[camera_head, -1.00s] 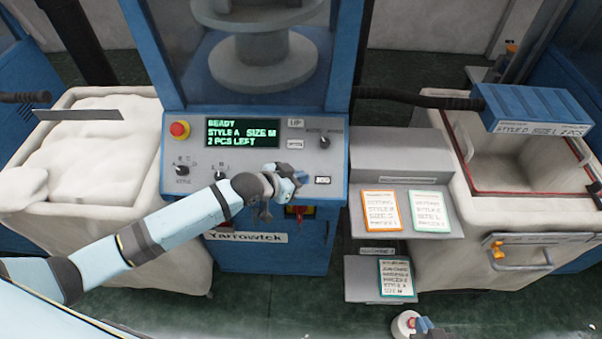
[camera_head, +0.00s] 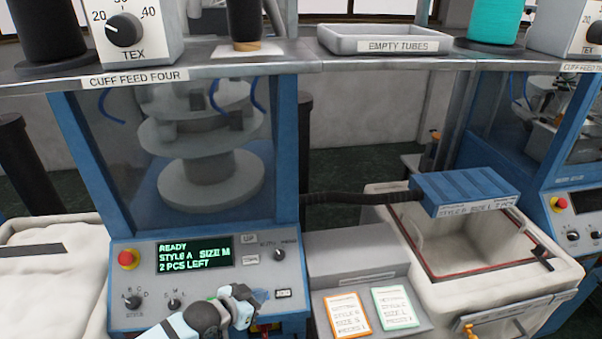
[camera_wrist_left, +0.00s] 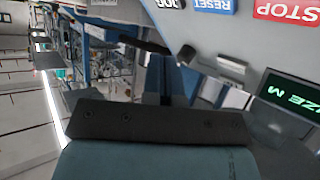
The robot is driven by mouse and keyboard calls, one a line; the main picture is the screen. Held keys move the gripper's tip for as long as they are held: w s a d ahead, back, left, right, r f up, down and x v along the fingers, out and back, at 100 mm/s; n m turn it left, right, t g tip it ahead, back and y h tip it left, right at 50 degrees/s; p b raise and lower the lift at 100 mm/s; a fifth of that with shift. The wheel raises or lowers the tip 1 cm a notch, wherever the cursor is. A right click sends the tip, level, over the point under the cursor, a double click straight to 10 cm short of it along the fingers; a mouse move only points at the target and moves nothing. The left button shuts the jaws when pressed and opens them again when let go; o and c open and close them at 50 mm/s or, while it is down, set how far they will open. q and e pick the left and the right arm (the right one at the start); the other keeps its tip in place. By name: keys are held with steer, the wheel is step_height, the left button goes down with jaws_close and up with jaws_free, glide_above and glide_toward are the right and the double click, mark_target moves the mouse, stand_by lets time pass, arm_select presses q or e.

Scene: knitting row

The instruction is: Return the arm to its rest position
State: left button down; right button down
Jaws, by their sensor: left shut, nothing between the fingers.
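My left arm comes in from the bottom of the head view. My left gripper (camera_head: 258,298) is shut and empty. It shows in front of the lower right part of the knitting machine's control panel (camera_head: 140,262); I cannot tell whether it touches the panel. The green display (camera_head: 195,255) reads READY, STYLE A, SIZE M, 2 PCS LEFT. In the left wrist view, part of a display (camera_wrist_left: 290,95) and a red STOP label (camera_wrist_left: 287,10) show close by, turned in the picture. My right gripper is not in view.
A red button (camera_head: 127,259) sits on the panel's left. A grey stand with an orange-edged card (camera_head: 346,313) and a green-edged card (camera_head: 402,307) is to the right. Beyond it is an open bin (camera_head: 388,232). A shelf (camera_head: 290,52) crosses above, with an EMPTY TUBES tray (camera_head: 385,40).

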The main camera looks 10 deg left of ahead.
arm_select(q)
steer(key=s+a+f+n+y, duration=0.1)
steer(key=s+f, duration=0.2)
steer(key=s, duration=0.5)
steer(key=s+a+f+n+y, duration=0.1)
steer(key=s+f+n+y, duration=0.1)
steer(key=s, duration=0.6)
steer(key=s+a+f+n+y, duration=0.1)
steer(key=s+f, duration=0.2)
steer(key=s, duration=0.4)
steer(key=shift+s+a+f+t+y, duration=0.3)
steer(key=shift+s+a, duration=0.05)
steer(key=shift+s, duration=0.05)
